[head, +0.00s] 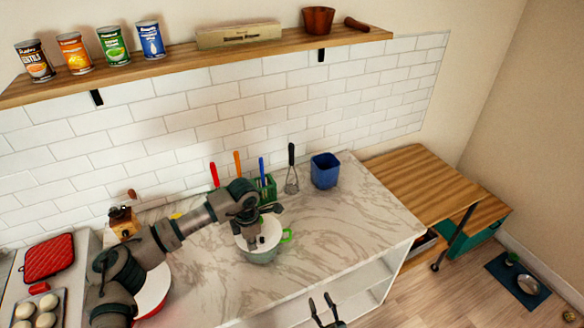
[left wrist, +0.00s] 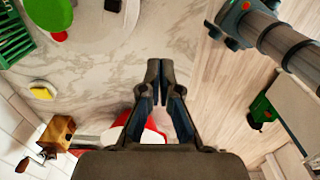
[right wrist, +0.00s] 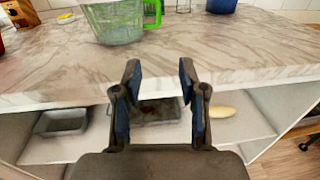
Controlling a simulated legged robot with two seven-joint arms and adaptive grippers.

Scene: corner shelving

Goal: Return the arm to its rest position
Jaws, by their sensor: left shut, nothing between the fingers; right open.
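My left arm comes in from the left in the head view and reaches over the marble counter (head: 330,225). My right gripper (head: 325,308) is low in front of the counter. In the right wrist view its fingers (right wrist: 160,75) are apart and empty, facing the counter's front edge and open shelf.
A red-rimmed bowl (head: 152,292) stands partly behind my left arm. A utensil holder (head: 268,187), whisk (head: 291,178) and blue container (head: 325,170) stand at the back. A grinder (head: 123,222) is at the left. Cans line the wall shelf (head: 215,69). The counter's right part is clear.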

